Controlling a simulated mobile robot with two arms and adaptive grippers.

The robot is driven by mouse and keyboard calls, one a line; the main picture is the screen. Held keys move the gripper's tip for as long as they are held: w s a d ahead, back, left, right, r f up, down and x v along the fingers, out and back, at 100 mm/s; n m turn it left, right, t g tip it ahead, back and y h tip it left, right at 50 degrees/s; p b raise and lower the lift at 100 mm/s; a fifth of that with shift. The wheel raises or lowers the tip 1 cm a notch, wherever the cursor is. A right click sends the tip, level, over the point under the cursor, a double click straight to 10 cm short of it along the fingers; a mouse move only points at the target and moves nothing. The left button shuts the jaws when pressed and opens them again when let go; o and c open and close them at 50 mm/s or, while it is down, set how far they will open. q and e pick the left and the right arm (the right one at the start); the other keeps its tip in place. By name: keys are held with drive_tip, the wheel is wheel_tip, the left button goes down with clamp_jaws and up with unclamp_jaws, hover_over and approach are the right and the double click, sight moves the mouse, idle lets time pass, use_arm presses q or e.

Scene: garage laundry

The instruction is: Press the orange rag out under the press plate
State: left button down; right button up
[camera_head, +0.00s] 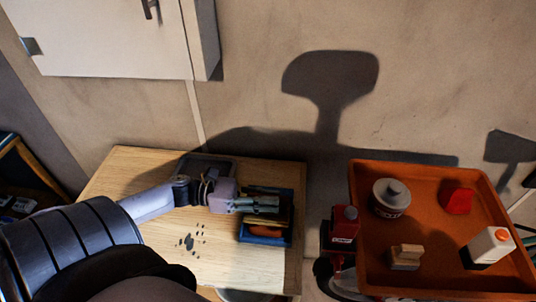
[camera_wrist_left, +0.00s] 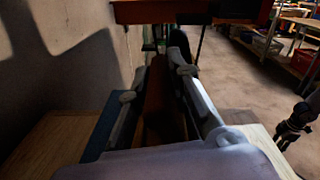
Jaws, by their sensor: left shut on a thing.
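My left gripper (camera_head: 262,203) reaches in from the left over a blue tray (camera_head: 266,241) on the wooden table. Its fingers are shut on a brown bar-like piece, seemingly part of the press plate (camera_wrist_left: 155,98), which shows between them in the left wrist view. The orange rag (camera_head: 265,231) shows as a small orange patch in the tray below the fingers. The rest of it is hidden, and I cannot tell whether the plate touches it. A dark jointed part at the right edge of the left wrist view looks like my right gripper (camera_wrist_left: 292,125); its fingers are unclear.
A red can (camera_head: 343,228) stands between table and tray. Dark spots mark the bare tabletop (camera_head: 225,255).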

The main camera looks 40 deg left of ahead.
use_arm(q)
drive_tip(key=shift+s+d+f, duration=0.25)
drive_tip(key=shift+s+f, duration=0.2)
drive_tip(key=shift+f, duration=0.2)
drive_tip(key=c, duration=1.8)
unclamp_jaws()
drive_tip(key=shift+c, duration=0.2)
drive_tip(key=o, duration=0.3)
drive_tip(key=shift+r, duration=0.35)
drive_tip(key=v, duration=1.2)
